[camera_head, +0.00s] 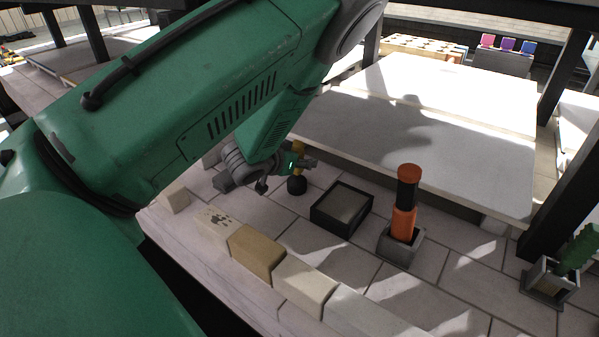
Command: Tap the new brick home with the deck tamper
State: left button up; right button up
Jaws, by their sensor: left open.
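A row of bricks runs along the front edge of the deck. A tan brick (257,252), darker than its pale neighbours, sits in this row and looks like the new brick. I cannot tell whether it is fully seated. A tool with a yellow handle and round black head (297,185) stands on the deck behind the row. An orange and black cylinder (404,222) stands upright in a grey holder (400,250). I cannot tell which is the deck tamper. My left gripper (285,174) is open beside the yellow-handled tool, partly hidden by its wrist. My right gripper is out of view.
A black-rimmed square tray (342,208) lies between the yellow-handled tool and the orange cylinder. A green item (578,248) stands in a grey holder (548,283) at the right. A raised pale slab (440,120) lies behind. Dark posts (565,200) frame the deck.

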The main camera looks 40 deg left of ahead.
pick_arm(q)
jog(key=shift+a+f, duration=0.2)
jog(key=shift+a, duration=0.25)
jog(key=shift+a+f, duration=0.2)
jog(key=shift+a, duration=0.25)
jog(key=shift+a+f, duration=0.2)
jog(key=shift+a, duration=0.25)
jog(key=shift+d+r+p, duration=0.25)
jog(key=shift+d+p, duration=0.05)
jog(key=shift+d, duration=0.25)
jog(key=shift+d+r, duration=0.2)
jog(key=shift+d, duration=0.4)
jog(key=shift+a+f, duration=0.25)
jog(key=shift+a, duration=1)
jog(key=shift+d+r+p, duration=0.2)
jog(key=shift+d+p, duration=0.1)
jog(key=shift+d, duration=0.15)
jog(key=shift+s+a+f, duration=0.1)
jog(key=shift+a, duration=0.05)
grip_shut()
jog(key=shift+a, duration=0.2)
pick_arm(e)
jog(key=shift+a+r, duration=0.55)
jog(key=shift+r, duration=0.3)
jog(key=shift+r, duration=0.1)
pick_arm(q)
jog(key=shift+r+p, duration=1)
jog(key=shift+p, duration=0.1)
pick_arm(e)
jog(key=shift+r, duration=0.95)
